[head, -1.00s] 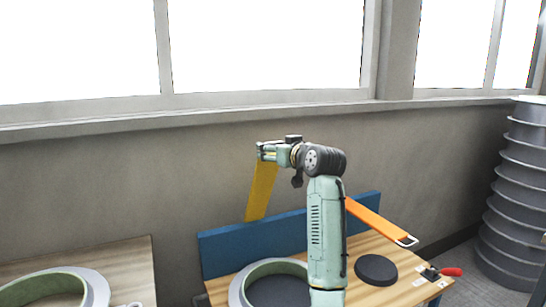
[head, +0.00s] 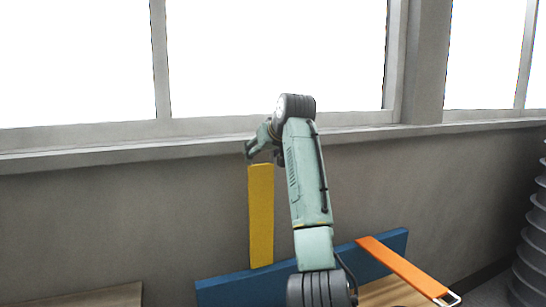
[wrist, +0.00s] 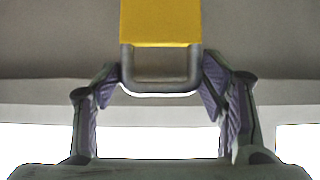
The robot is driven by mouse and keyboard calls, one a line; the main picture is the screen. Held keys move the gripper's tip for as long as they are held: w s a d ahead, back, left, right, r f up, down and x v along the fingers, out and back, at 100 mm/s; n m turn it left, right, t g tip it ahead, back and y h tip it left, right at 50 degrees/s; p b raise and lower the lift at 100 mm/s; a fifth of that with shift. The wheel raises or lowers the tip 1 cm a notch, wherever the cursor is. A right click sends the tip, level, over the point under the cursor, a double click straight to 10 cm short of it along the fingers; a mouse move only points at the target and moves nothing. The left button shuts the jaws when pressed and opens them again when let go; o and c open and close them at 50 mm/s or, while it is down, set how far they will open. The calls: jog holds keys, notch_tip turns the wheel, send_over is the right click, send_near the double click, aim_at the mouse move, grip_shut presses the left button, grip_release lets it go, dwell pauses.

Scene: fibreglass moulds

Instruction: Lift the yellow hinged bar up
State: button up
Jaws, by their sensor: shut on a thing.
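The yellow hinged bar (head: 261,215) stands upright in the head view, its lower end at the blue board (head: 240,285). My gripper (head: 252,153) is at its top end, with my arm reaching up to the right of it. In the wrist view the bar (wrist: 160,22) comes in from the top, with a grey loop handle at its end. My gripper (wrist: 160,85) is shut on this handle, a finger on each side of it. The hinge itself is too small to make out.
An orange bar (head: 405,268) with a loop handle slopes down to the right from the blue board, over a wooden table (head: 375,292). Another wooden top (head: 100,297) is at lower left. A grey ribbed column (head: 535,235) stands at far right. The wall and windows are behind.

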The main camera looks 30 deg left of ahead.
jog(key=shift+w+a+r, duration=0.35)
jog(key=shift+w+a, duration=0.05)
jog(key=shift+w, duration=0.1)
jog(key=o, duration=1.4)
jog(key=shift+s+d, duration=0.1)
jog(key=shift+f, duration=0.15)
jog(key=v, duration=1.2)
